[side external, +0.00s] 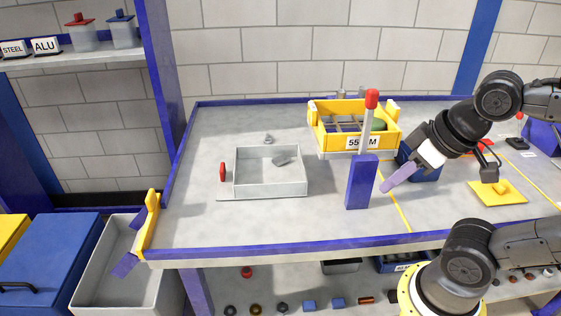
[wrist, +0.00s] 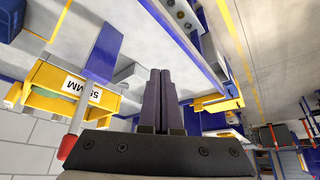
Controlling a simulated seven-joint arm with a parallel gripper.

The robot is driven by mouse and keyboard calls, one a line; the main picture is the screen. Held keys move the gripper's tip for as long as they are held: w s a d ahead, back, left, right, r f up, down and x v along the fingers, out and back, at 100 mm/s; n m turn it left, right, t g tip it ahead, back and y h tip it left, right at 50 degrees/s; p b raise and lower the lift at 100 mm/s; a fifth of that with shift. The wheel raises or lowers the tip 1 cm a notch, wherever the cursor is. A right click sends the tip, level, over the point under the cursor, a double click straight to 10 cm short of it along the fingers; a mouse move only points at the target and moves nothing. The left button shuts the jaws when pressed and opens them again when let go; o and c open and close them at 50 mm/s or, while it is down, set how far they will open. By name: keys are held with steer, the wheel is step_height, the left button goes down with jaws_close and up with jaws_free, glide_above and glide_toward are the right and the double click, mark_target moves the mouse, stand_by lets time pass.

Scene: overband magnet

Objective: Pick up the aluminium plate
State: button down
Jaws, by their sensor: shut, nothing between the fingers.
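A grey open tray (side external: 270,188) stands on the table, left of the middle. A small flat grey piece (side external: 281,159) lies inside it near the back; it may be the aluminium plate, but I cannot tell its metal. Another small grey piece (side external: 268,138) lies on the table behind the tray. My gripper (side external: 384,188) is above the table to the right of the tray, just right of a blue post, well apart from both pieces. Its purple fingers are together and empty, as the wrist view (wrist: 160,70) also shows. Neither grey piece can be made out in the wrist view.
The blue post (side external: 361,182) with a red-topped lever stands between my gripper and the tray. A yellow crate (side external: 355,143) is raised behind it. A red knob (side external: 222,172) is left of the tray. A yellow pad (side external: 497,193) lies at right. The front table is clear.

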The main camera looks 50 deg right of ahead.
steer(key=c, duration=1.5)
jaws_free()
steer(key=shift+c, duration=0.2)
steer(key=o, duration=0.9)
